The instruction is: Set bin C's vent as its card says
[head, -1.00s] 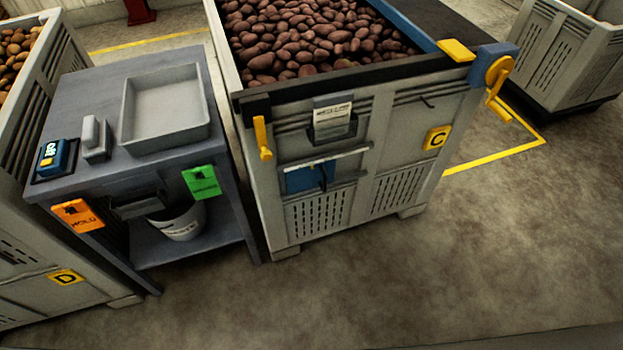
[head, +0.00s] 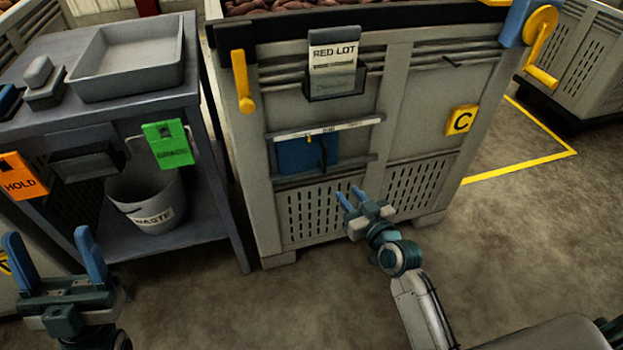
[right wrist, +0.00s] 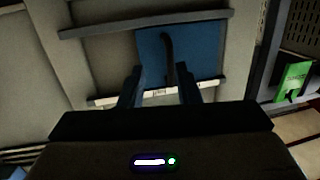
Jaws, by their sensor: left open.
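Bin C (head: 405,110) is a grey slatted crate with a yellow C plate (head: 461,121). Its card (head: 334,55) reads RED LOT; the smaller print below is not legible. The vent's blue slide (head: 295,156) sits towards the left between two rails, with a dark upright handle (head: 322,152) and a pale scale strip (head: 328,130) above. In the right wrist view the slide (right wrist: 205,50) and handle (right wrist: 168,58) lie ahead. My right gripper (head: 350,194) is open and empty, below and right of the handle. My left gripper (head: 53,250) is open and empty at lower left.
A grey bench (head: 35,110) stands left of the bin, with a tray (head: 128,60), orange HOLD and green tags, and a waste bucket (head: 150,205) on its lower shelf. Yellow cranks sit at the bin's left (head: 242,80) and right (head: 541,50) corners.

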